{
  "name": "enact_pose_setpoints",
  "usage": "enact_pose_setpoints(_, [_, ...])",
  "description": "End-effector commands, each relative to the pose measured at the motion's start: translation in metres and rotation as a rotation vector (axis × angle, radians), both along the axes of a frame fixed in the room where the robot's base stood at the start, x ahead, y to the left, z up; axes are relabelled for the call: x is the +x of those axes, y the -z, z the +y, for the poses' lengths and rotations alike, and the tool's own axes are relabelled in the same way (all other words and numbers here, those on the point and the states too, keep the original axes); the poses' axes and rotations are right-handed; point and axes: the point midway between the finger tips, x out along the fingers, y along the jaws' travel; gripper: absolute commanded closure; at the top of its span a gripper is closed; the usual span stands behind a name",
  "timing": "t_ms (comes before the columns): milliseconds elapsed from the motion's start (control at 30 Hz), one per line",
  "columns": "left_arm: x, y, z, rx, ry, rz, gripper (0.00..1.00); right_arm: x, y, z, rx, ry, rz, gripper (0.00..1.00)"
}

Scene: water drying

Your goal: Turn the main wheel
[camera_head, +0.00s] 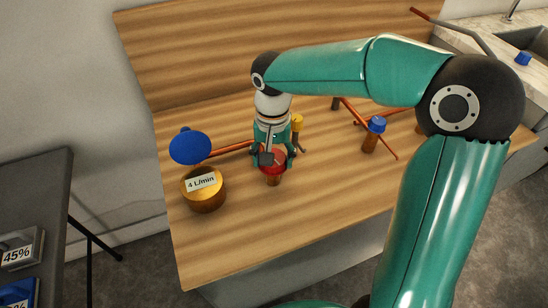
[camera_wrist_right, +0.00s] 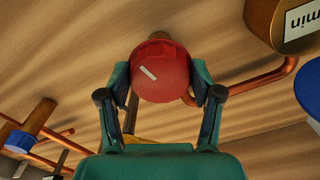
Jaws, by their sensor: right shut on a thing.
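The red main wheel (camera_head: 265,168) sits on a short copper pipe on the wooden board. My right gripper (camera_head: 271,158) comes down on it from above and partly covers it in the head view. In the right wrist view the red wheel (camera_wrist_right: 160,72) is round with a white bar mark slanting across its face. The fingers of my right gripper (camera_wrist_right: 162,98) are on either side of the wheel and shut on it. My left gripper is not in view.
A brass gauge labelled "4 L/min" (camera_head: 204,190) and a blue disc (camera_head: 189,146) stand left of the wheel. A yellow part (camera_head: 297,122) is just behind the gripper. A blue-capped valve (camera_head: 376,125) and copper pipes are to the right. A dark table (camera_head: 40,190) stands at far left.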

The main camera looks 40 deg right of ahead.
Motion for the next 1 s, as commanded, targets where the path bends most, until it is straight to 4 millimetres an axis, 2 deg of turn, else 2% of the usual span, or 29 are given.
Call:
enact_pose_setpoints(300, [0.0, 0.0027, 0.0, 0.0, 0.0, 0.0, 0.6, 0.0021, -0.0019, -0.0006, -0.001, 0.119, -0.008, 0.7])
enact_pose_setpoints(767, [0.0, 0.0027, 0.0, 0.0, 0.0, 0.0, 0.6, 0.0025, -0.0024, -0.0008, -0.002, 0.136, -0.009, 0.7])
enact_pose_setpoints(800, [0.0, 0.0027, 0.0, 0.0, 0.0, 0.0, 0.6, 0.0025, -0.0024, -0.0008, -0.002, 0.136, -0.009, 0.34])
enact_pose_setpoints(933, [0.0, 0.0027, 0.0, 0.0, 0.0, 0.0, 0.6, 0.002, -0.0019, -0.0004, -0.002, 0.136, -0.006, 0.12])
enact_pose_setpoints(1000, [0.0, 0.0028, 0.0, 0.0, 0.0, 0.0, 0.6, 0.0017, -0.0015, -0.0003, -0.002, 0.135, -0.005, 0.1])
